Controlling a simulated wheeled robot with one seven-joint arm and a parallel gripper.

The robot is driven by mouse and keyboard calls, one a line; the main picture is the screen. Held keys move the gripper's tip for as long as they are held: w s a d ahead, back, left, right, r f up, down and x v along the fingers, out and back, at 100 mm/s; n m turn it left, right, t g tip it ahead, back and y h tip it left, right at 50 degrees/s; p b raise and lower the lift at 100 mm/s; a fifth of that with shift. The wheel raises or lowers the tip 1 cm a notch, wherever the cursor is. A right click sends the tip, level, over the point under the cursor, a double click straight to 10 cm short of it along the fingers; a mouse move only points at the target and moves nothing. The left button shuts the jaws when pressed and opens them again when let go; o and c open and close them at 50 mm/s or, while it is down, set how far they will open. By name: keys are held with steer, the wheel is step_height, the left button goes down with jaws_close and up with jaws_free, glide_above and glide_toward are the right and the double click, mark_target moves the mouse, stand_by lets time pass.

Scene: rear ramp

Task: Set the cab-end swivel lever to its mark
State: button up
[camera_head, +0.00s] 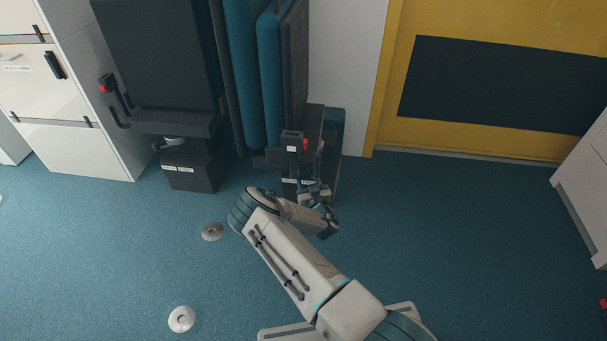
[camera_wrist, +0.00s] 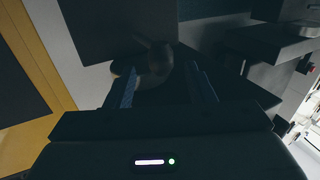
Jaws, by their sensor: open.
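A folded seat (camera_head: 268,75) with teal cushions stands by the white wall, and my gripper (camera_head: 316,192) is low at its pedestal. In the wrist view my gripper (camera_wrist: 166,88) is open. A dark, rounded, lever-like part (camera_wrist: 155,66) shows between and just beyond the fingers; whether they touch it I cannot tell. The picture there is very dark, and no mark can be made out. A second seat (camera_head: 160,55) at left has a pedestal (camera_head: 188,167) with a small lever (camera_head: 160,145) and white labels. Which lever is the cab-end one is not clear.
A yellow door (camera_head: 490,130) with a dark panel is at right. White cabinets stand at left (camera_head: 75,90) and far right (camera_head: 585,170). Floor discs (camera_head: 181,319) (camera_head: 212,231) lie left of my arm. The blue floor (camera_head: 450,240) at right is clear.

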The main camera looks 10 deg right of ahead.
steer(key=shift+w+a+b, duration=0.15)
steer(key=shift+w+b, duration=0.25)
steer(key=shift+w, duration=0.95)
steer(key=shift+w+a+b, duration=0.1)
steer(key=shift+w+b, duration=0.3)
steer(key=shift+w, duration=0.9)
